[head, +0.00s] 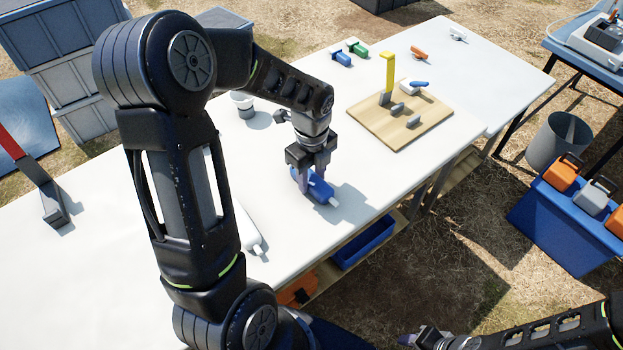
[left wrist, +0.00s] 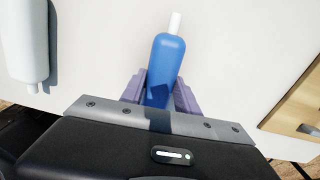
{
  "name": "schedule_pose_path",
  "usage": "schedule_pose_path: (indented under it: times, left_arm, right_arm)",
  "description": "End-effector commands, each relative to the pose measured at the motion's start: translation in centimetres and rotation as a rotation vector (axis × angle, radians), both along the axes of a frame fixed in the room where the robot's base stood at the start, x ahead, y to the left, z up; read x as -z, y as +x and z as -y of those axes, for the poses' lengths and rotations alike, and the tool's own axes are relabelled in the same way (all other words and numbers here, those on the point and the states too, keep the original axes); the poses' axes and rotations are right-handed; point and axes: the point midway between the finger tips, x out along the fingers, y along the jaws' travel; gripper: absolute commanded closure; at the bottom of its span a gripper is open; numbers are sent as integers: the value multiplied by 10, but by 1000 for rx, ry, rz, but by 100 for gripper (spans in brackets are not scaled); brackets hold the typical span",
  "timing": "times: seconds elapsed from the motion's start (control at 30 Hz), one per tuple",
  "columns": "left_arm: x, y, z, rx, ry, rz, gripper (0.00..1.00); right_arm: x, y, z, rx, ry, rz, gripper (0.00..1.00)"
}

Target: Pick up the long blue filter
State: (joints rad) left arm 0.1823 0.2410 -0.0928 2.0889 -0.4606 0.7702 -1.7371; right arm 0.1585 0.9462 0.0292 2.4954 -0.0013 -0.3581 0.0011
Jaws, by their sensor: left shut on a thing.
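The long blue filter (head: 319,188), with a white tip, is between the fingers of my left gripper (head: 308,170) over the near edge of the white table. The left wrist view shows the blue filter (left wrist: 168,58) lying lengthwise between the purple-grey fingers (left wrist: 160,92), which are shut on it. Its rear end is hidden by the gripper. A shadow falls on the table beside it; I cannot tell whether it touches the tabletop. My right gripper (head: 428,338) is at the bottom of the head view, away from the table, and its jaw opening is unclear.
A white filter (left wrist: 26,40) lies left of the blue one. A wooden board (head: 372,124) with a yellow upright (head: 388,72) and grey pegs stands to the right. Small blue (head: 341,58) and green (head: 357,48) pieces lie farther back. A cup (head: 243,104) stands behind my left gripper.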

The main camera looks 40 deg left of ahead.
Motion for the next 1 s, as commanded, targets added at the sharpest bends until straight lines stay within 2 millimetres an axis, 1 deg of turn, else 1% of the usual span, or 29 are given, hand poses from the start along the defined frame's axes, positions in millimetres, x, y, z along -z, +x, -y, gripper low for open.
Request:
schedule_pose_path:
  times: [0.13,0.23,0.37,0.5,0.63,0.7,0.8,1.0]
  left_arm:
    - [-6,1,0,-1,0,3,100]
    - [-17,1,0,-1,0,4,100]
    - [-40,1,-1,-1,1,5,100]
    - [-68,1,0,0,1,6,100]
    - [-89,1,0,0,1,4,100]
    - [-96,1,0,0,1,2,100]
    - [-100,0,0,0,0,0,100]
    - [-100,0,0,0,0,0,100]
  right_arm:
    - [0,0,0,0,0,0,64]
    - [-1,0,0,0,0,0,64]
    - [-1,0,0,0,0,0,64]
    - [-2,0,0,0,0,0,64]
    - [-2,0,0,0,0,0,64]
    - [-2,0,0,0,0,0,64]
    - [-2,0,0,0,0,0,64]
    - [-2,0,0,0,0,0,64]
